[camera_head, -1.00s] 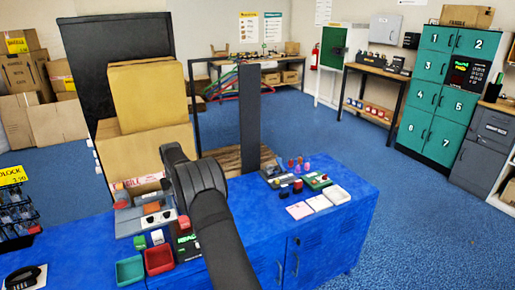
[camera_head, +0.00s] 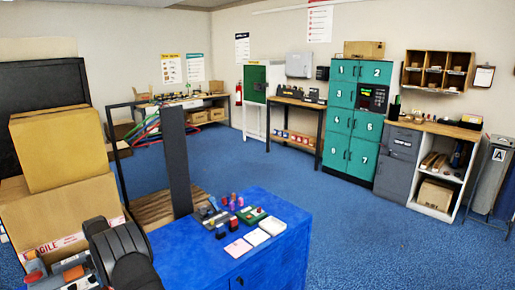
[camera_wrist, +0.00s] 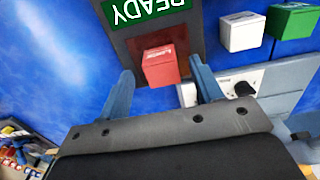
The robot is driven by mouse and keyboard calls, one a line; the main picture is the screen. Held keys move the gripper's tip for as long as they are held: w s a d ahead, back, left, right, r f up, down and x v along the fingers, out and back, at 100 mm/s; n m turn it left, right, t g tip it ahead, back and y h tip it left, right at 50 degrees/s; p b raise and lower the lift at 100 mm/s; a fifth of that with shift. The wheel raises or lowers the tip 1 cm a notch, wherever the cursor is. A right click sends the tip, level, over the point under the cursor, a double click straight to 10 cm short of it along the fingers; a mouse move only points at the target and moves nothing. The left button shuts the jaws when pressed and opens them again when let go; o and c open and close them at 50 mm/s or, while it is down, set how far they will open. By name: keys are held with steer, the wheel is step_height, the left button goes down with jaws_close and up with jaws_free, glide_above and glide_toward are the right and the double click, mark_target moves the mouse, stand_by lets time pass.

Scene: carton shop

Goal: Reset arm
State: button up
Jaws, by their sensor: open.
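In the wrist view, my gripper (camera_wrist: 160,66) is open, with its two blue-grey fingers spread apart. A red cube (camera_wrist: 158,68) with small pale lettering sits on a dark panel (camera_wrist: 128,42) bearing a green READY sign (camera_wrist: 150,8), which appears upside down. The cube shows between the fingertips with gaps on both sides; I cannot tell how far below them it is.
A white cube (camera_wrist: 241,32) and a green cube (camera_wrist: 291,22) lie right of the red cube. The blue bench (camera_head: 262,265) carries small items and pale cards (camera_head: 257,237). Stacked cartons (camera_head: 63,148) stand at left, beside a dark post (camera_head: 176,160). Blue floor is open at centre right.

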stand_by(0.3)
step_height(320, 180, down, 4)
steer(key=shift+f, duration=0.2)
step_height(320, 180, up, 13)
step_height(320, 180, down, 12)
step_height(320, 180, up, 4)
steer(key=shift+f, duration=0.1)
steer(key=w+d+r, duration=0.3)
steer(key=d+r, duration=0.4)
steer(key=d, duration=0.4)
steer(key=s+a+f, duration=0.3)
steer(key=s+a, duration=0.4)
steer(key=a, duration=0.2)
steer(key=s+a+f, duration=0.3)
steer(key=s+a, duration=0.4)
steer(key=a, duration=0.2)
steer(key=s+a+f, duration=0.3)
steer(key=s+a, duration=0.4)
steer(key=a, duration=0.2)
steer(key=shift+s+a+f, duration=0.1)
steer(key=shift+a+f, duration=0.2)
steer(key=shift+f, duration=0.05)
